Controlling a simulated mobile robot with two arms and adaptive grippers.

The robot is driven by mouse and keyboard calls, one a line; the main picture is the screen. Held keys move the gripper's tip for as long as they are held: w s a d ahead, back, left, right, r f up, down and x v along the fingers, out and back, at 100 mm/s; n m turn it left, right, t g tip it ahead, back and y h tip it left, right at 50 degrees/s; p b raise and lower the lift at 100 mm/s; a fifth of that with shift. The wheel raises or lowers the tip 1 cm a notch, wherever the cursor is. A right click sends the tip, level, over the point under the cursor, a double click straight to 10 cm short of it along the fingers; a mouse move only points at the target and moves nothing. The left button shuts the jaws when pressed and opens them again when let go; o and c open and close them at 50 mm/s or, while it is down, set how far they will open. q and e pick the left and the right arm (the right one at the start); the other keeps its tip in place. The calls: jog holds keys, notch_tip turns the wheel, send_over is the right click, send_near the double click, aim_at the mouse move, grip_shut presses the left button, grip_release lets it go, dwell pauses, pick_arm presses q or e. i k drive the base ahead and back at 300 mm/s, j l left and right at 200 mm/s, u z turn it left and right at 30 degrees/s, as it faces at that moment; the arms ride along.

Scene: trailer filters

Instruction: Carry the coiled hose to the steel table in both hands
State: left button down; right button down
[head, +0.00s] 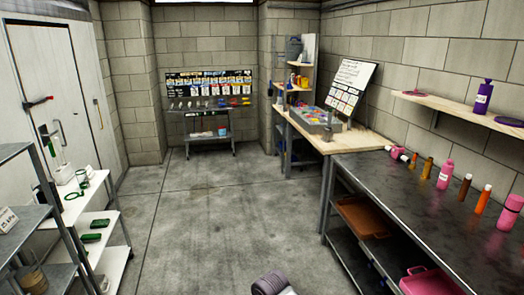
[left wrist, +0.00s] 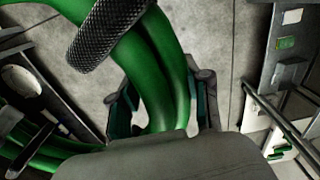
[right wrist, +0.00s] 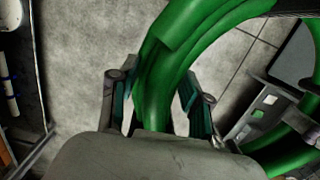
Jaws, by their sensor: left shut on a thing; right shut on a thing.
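The coiled hose is thick, green and looped. It fills the upper middle of the left wrist view (left wrist: 160,75) and of the right wrist view (right wrist: 165,65), with a dark knurled band around it in the left one. My left gripper (left wrist: 160,105) is shut on the hose, one finger on each side of its strands. My right gripper (right wrist: 157,100) is shut on another stretch of it. The floor shows behind the hose in both wrist views. The head view shows neither hose nor grippers. A long dark metal-topped table (head: 400,185), apparently the steel table, stands at the right.
Several bottles, including a pink one (head: 445,175), line the table's wall side; its front top is clear. A wooden workbench (head: 350,140) adjoins it. A white shelf rack (head: 100,245) stands at left, a small metal stand (head: 210,138) at the back. The middle floor is open.

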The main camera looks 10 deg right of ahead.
aim_at(422, 209)
jog(key=i+z, duration=0.1)
jog(key=i, duration=1.05)
jog(key=i+z, duration=0.15)
jog(key=i, duration=0.4)
jog(key=i+j+z, duration=0.2)
jog(key=i, duration=0.35)
jog(key=i+l+z, duration=0.1)
jog(key=z, duration=1)
